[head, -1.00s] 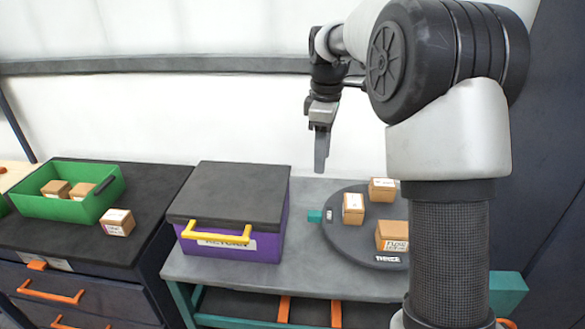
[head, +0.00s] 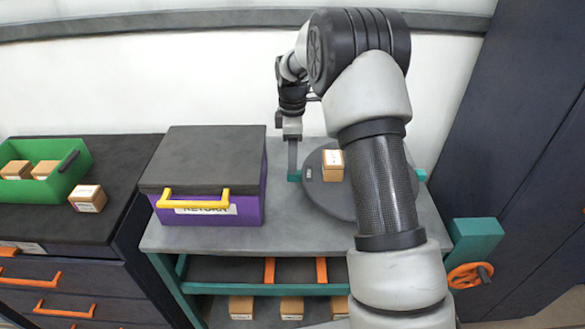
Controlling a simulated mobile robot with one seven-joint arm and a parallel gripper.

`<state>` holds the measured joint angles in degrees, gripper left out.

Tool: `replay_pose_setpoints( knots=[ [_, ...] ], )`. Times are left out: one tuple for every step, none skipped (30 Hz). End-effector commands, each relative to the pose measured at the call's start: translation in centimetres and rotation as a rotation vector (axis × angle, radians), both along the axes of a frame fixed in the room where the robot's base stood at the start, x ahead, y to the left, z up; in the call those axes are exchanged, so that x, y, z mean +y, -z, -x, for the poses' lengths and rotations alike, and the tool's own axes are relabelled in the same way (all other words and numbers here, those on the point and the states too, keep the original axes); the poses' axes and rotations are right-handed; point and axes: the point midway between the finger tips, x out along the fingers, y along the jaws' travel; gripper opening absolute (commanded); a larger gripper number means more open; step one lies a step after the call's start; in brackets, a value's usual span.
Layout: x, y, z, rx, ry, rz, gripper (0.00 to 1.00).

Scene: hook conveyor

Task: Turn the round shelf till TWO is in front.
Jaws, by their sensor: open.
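The round shelf (head: 325,199) is a dark grey disc on the grey table, right of the purple box. My arm covers its right and front parts, so the label facing front is hidden. A small, unreadable label shows at its left edge. A cardboard box (head: 332,172) stands on the shelf toward the back. A teal tab (head: 294,176) sticks out at the shelf's left edge, and another teal tab (head: 421,174) shows at the right. My gripper (head: 292,172) points down at the left tab and appears open; I cannot tell whether it touches the tab.
The purple box (head: 248,205) with a dark lid and yellow handle stands left of the shelf. A green bin (head: 75,178) with boxes and a loose box (head: 87,198) are on the dark cabinet. An orange handwheel (head: 470,276) is at the right. Several boxes lie below the table.

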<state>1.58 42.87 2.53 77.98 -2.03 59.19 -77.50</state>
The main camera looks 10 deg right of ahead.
Motion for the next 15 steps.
replay_pose_setpoints(
  knots=[
    [0.0,1.1,0.1,0.004,-0.001,0.0,0.42],
    [0.0,1.6,0.1,0.004,-0.001,0.0,0.42],
    [0.0,2.1,0.1,0.002,-0.001,0.001,0.42],
    [0.0,2.5,0.1,0.003,-0.001,0.0,0.42],
    [0.1,2.9,0.1,0.003,-0.001,-0.001,0.42],
    [0.1,3.2,0.0,0.002,-0.001,0.0,0.42],
    [0.1,3.5,0.0,0.001,-0.001,0.0,0.42],
    [0.1,3.7,0.0,0.001,-0.001,0.0,0.42],
    [0.1,3.9,0.0,0.001,0.0,-0.001,0.42],
    [0.1,4.0,0.0,0.0,0.0,-0.001,0.42],
    [0.1,4.1,0.0,0.0,0.0,-0.001,0.42],
    [0.1,4.1,0.0,0.0,0.0,-0.001,0.42],
    [0.0,4.2,0.0,0.0,0.0,-0.001,0.42],
    [0.0,4.2,0.0,0.0,0.0,-0.001,0.42],
    [0.0,4.2,0.0,0.0,0.0,-0.001,0.42]
  ],
)
